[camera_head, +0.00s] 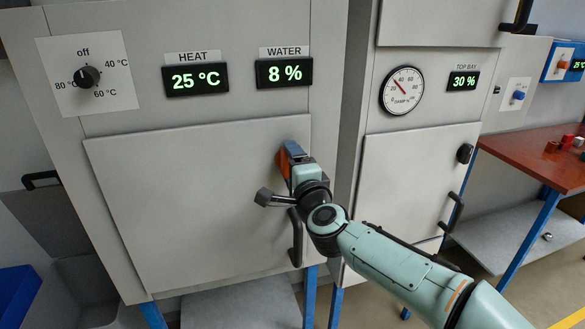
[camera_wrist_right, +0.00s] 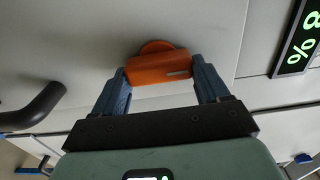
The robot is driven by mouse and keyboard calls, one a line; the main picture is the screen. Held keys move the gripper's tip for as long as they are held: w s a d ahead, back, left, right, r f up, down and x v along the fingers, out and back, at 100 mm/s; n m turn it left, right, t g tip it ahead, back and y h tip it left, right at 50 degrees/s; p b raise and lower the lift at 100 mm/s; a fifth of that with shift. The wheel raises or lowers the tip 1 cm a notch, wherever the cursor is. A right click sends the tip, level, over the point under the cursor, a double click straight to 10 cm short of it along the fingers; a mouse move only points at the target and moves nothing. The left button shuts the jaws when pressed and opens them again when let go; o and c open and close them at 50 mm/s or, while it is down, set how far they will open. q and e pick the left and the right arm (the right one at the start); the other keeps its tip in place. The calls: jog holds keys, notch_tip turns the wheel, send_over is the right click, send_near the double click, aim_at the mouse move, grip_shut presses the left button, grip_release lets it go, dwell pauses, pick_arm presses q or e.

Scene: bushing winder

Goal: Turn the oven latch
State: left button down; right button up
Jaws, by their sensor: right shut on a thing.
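The oven latch (camera_wrist_right: 158,68) is an orange bar on a round orange base, mounted on the pale oven door (camera_head: 190,205). In the head view the latch (camera_head: 282,163) shows as an orange edge beside my gripper, near the door's upper right corner. My right gripper (camera_head: 289,152) reaches it from the right and front. In the wrist view its two blue fingers (camera_wrist_right: 163,75) are shut on the latch, one at each end of the bar. The door lies flat against the oven front. My left gripper is not in view.
A dark door handle (camera_head: 295,238) is just below my right wrist. The oven front carries a knob (camera_head: 87,76), a HEAT display reading 25 °C (camera_head: 195,79) and a WATER display reading 8 % (camera_head: 284,72). Another cabinet (camera_head: 400,185) stands to the right, then a red-brown table (camera_head: 540,160).

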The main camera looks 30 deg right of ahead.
jog(key=shift+r, duration=0.1)
dwell(0.4)
jog(key=o, duration=1.1)
jog(key=shift+c, duration=0.2)
jog(key=v, duration=1.3)
jog(key=shift+s+a, duration=0.1)
